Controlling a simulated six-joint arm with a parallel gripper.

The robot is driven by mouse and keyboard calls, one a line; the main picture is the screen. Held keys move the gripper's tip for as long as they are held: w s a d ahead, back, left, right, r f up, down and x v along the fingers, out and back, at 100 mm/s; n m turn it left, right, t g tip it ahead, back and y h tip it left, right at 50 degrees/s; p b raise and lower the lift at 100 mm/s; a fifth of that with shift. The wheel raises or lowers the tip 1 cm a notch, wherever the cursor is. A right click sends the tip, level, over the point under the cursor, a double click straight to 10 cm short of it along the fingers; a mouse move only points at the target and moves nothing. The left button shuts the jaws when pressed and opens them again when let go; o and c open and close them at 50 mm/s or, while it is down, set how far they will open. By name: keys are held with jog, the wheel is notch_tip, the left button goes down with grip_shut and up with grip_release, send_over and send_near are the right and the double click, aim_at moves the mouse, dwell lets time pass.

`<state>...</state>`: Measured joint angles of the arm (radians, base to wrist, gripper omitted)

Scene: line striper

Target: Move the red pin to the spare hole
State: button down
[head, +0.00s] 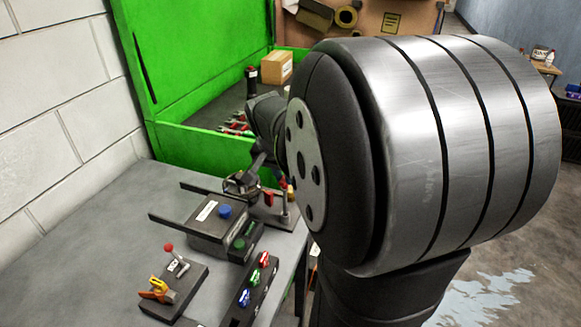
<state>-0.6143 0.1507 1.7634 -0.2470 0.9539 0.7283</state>
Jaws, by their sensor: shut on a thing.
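My gripper (243,183) is small and dark in the head view, over the far part of the grey bench. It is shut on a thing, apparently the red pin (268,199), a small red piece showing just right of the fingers. The contact is too small to see clearly. Below it lies a dark plate (262,217) with a short metal post (285,213) at its right. I cannot make out the spare hole.
A dark box with a blue button (225,211) stands just nearer. A dark strip holds red, green and blue levers (254,277). A red-knobbed joystick box (176,268) sits nearer left. A green cabinet (197,145) stands behind. The bench's left (85,240) is clear.

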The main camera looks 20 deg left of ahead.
jog(key=shift+f, duration=1.45)
dwell(0.5)
jog(key=c, duration=1)
grip_release()
jog(key=shift+r, duration=0.1)
jog(key=shift+v, duration=3.4)
jog(key=shift+x, duration=3.5)
